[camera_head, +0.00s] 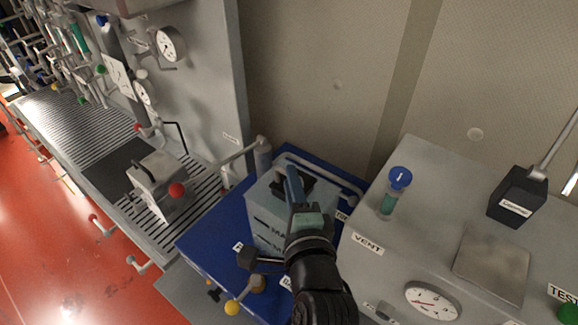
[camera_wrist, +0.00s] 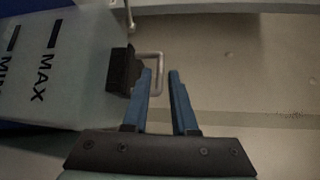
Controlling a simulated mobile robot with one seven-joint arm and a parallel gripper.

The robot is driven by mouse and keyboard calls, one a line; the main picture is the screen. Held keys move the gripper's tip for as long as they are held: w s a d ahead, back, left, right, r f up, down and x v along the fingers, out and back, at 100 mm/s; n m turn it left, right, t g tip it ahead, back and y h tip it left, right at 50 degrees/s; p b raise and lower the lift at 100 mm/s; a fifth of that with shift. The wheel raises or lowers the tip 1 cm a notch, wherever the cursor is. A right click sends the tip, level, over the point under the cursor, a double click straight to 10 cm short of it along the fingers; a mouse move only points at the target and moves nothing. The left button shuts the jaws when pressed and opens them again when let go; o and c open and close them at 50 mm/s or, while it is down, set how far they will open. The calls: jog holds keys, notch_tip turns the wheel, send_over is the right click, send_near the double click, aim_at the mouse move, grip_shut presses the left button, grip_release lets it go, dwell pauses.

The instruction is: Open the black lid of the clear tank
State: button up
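The clear tank (camera_head: 262,210) is a pale, translucent box with MAX and MIN marks, standing on a blue base. In the wrist view the tank (camera_wrist: 70,65) fills the left side, turned sideways. Its black lid (camera_head: 304,186) is on top, partly hidden by my gripper; it also shows in the wrist view (camera_wrist: 121,70) and looks closed. My gripper (camera_head: 292,170) is over the lid in the head view. In the wrist view its two blue fingers (camera_wrist: 160,73) are parts-way apart with nothing between them. The left finger is close beside the lid; contact cannot be told.
A grey bent bar (camera_wrist: 155,58) shows behind the left fingertip. The blue base (camera_head: 205,235) has grey piping around it. A grey cabinet (camera_head: 400,240) with a blue-capped valve (camera_head: 399,178) and a gauge (camera_head: 432,301) stands close right. A wall (camera_head: 320,80) rises behind.

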jog(key=shift+x, duration=1.45)
grip_shut()
dwell(0.4)
